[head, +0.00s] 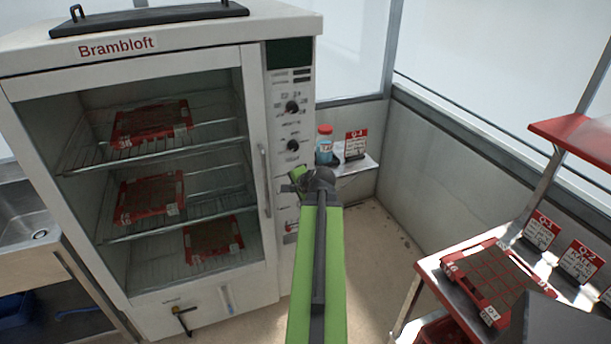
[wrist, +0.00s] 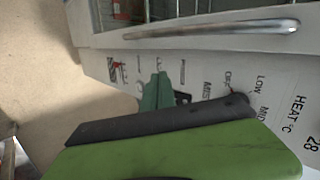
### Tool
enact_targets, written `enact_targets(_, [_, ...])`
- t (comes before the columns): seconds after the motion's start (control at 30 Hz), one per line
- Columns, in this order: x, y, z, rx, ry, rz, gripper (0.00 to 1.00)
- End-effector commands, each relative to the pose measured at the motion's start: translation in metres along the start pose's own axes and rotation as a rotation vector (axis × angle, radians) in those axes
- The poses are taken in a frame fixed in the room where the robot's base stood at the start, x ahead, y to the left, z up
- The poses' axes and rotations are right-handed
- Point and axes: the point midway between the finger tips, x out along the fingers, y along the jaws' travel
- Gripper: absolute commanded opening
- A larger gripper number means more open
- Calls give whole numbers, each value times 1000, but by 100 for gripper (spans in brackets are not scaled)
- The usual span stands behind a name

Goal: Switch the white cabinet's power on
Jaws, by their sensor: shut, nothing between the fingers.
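The white cabinet (head: 140,68), labelled Brambloft, stands at the left in the head view. Its control panel (head: 283,125) runs down its right side with two black knobs. A small red switch-like part (head: 291,226) sits low on the panel; a red mark by it shows in the wrist view (wrist: 121,70). Whether it is on or off is too small to tell. My gripper (head: 300,178) is shut and empty in front of the panel, below the lower knob. In the wrist view its green fingertip (wrist: 157,92) covers part of the panel near the MIST label.
The cabinet's glass door shows several red trays inside; its handle (head: 265,180) runs beside the panel. A small shelf (head: 357,165) with a bottle (head: 325,146) stands behind my gripper. A tray rack (head: 430,270) stands at the right. Floor between is clear.

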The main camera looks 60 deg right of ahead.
Motion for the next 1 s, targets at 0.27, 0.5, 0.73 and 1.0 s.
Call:
enact_targets(0.27, [-37, 15, -88, 207, 134, -88, 0])
enact_targets(0.5, [-36, 15, -87, 204, 132, -86, 0])
enact_targets(0.73, [-9, 16, -91, 202, 131, -86, 0])
enact_targets(1.0, [52, 13, -99, 201, 131, -85, 0])
